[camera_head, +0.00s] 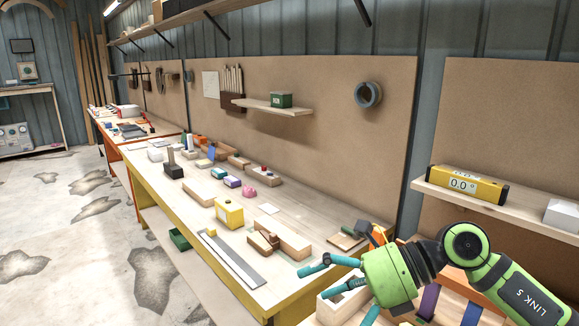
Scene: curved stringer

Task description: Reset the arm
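My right arm (480,265), green and black, comes in from the lower right. Its gripper (316,282) has teal fingers that point left and are spread apart, with nothing between them. It shows in front of the near right end of the workbench (262,286); how high it is above the top I cannot tell. My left gripper is not in view.
The bench holds a yellow box (229,212), a metal ruler (231,259), wooden blocks (282,238) and several small items. A shelf at right carries a yellow digital level (468,185) near my arm. The floor (60,230) at left is open.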

